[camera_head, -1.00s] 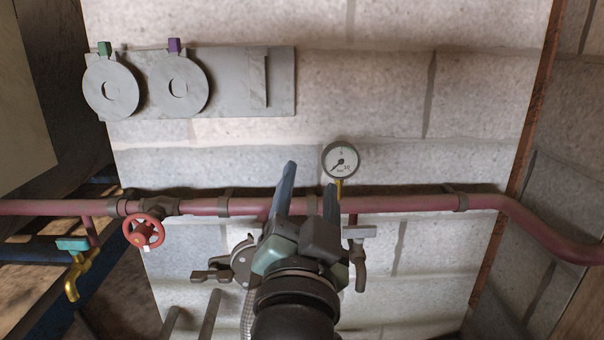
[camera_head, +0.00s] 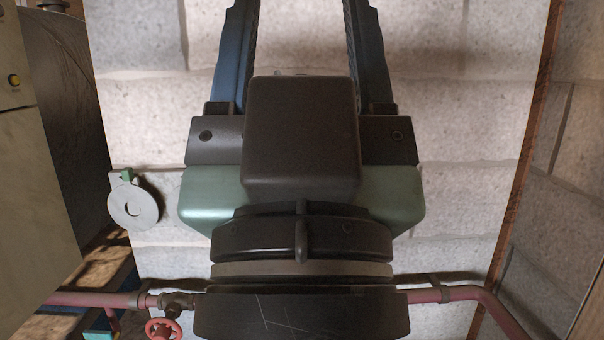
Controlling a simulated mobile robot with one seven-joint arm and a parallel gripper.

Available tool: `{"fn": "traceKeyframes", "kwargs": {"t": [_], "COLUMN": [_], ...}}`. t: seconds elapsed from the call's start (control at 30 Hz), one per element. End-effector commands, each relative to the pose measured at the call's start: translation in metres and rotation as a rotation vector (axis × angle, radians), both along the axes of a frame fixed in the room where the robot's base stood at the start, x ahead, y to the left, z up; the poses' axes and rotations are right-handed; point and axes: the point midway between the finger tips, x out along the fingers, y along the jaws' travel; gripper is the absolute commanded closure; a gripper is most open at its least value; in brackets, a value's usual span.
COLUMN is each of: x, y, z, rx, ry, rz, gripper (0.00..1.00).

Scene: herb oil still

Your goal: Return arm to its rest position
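My gripper (camera_head: 302,15) fills the middle of the head view, close to the camera and pointing up the picture. Its two blue-grey fingers stand wide apart, with only bare wall between the parts that show. Their tips run to or past the top edge of the picture. Nothing shows held between them. The gripper's body hides much of the wall and the middle of the pipe behind it.
A red pipe (camera_head: 460,293) runs along the low wall, with a red handwheel (camera_head: 163,329) at the lower left. A grey disc with a green tab (camera_head: 133,205) hangs on the left. A pale cabinet (camera_head: 30,150) stands at the left edge. The block wall (camera_head: 470,90) is bare at right.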

Motion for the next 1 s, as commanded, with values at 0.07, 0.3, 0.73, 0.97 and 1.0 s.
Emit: {"fn": "traceKeyframes", "kwargs": {"t": [0.07, 0.3, 0.73, 0.97, 1.0], "x": [0.000, 0.000, 0.000, 0.000, 0.000], "y": [0.000, 0.000, 0.000, 0.000, 0.000], "z": [0.043, 0.117, 0.172, 0.170, 0.170], "rx": [0.000, 0.000, 0.000, 0.000, 0.000], "ry": [0.001, 0.001, 0.001, 0.001, 0.001], "rz": [0.000, 0.001, 0.001, 0.001, 0.001], "gripper": [0.41, 0.41, 0.41, 0.41, 0.41]}}
